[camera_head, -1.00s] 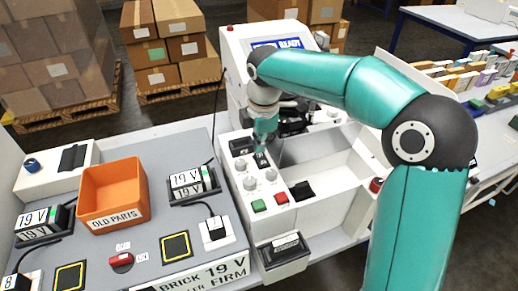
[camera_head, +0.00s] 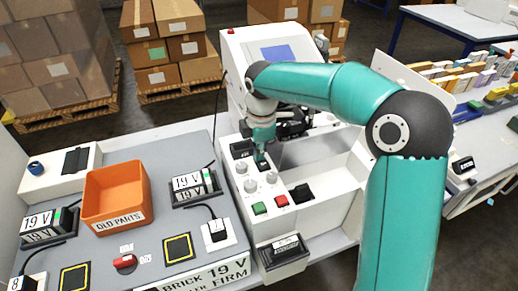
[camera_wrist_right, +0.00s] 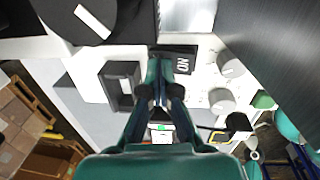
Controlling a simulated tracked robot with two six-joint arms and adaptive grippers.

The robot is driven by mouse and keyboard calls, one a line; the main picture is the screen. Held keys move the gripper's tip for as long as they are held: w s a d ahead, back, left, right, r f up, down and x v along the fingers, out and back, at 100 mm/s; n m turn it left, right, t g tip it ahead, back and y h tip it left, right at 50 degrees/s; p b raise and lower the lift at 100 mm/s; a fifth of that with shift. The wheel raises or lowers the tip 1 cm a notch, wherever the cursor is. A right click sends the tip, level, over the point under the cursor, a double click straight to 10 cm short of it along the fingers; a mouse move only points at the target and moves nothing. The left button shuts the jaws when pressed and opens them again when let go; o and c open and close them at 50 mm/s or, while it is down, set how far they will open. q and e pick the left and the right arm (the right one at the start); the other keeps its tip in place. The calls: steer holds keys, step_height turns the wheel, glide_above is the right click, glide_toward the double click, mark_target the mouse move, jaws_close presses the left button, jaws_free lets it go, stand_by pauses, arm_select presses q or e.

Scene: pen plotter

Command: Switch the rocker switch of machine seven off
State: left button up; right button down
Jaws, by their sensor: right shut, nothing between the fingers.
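The machine (camera_head: 243,215) is a pale console with a raised display (camera_head: 280,54), whose screen is now a plain dim blue without words. Its black rocker switch (camera_head: 267,165) sits on the left strip of the panel, behind the round knobs. In the wrist view the rocker switch (camera_wrist_right: 183,62) shows white ON lettering, upside down. My right gripper (camera_head: 260,156) is shut and empty, pointing down at the switch. In the wrist view its fingertips (camera_wrist_right: 160,72) overlap the switch's edge; I cannot tell whether they touch it. My left gripper is not in view.
Grey knobs (camera_head: 249,186), a green button (camera_head: 259,208) and a red button (camera_head: 281,200) lie close by on the panel. A black block (camera_head: 242,149) stands just left of the gripper. An orange bin (camera_head: 115,190) is on the left bench.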

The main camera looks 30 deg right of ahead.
mark_target(262, 164)
steer(key=shift+s+f, duration=0.1)
steer(key=shift+s, duration=0.05)
steer(key=shift+s+a+b, duration=0.2)
steer(key=shift+s+b, duration=0.1)
steer(key=shift+s, duration=0.4)
steer(key=shift+r, duration=0.3)
steer(key=shift+r+p, duration=0.35)
steer(key=shift+p, duration=0.05)
steer(key=r+p, duration=0.1)
steer(key=r, duration=0.1)
steer(key=r+p, duration=0.1)
steer(key=p, duration=0.1)
steer(key=shift+s+a+r, duration=0.1)
steer(key=shift+s+r, duration=0.1)
steer(key=shift+r, duration=0.2)
step_height(262, 164, up, 9)
steer(key=s, duration=0.1)
steer(key=shift+s+a+b, duration=0.2)
steer(key=shift+s+b, duration=0.05)
steer(key=shift+b, duration=0.05)
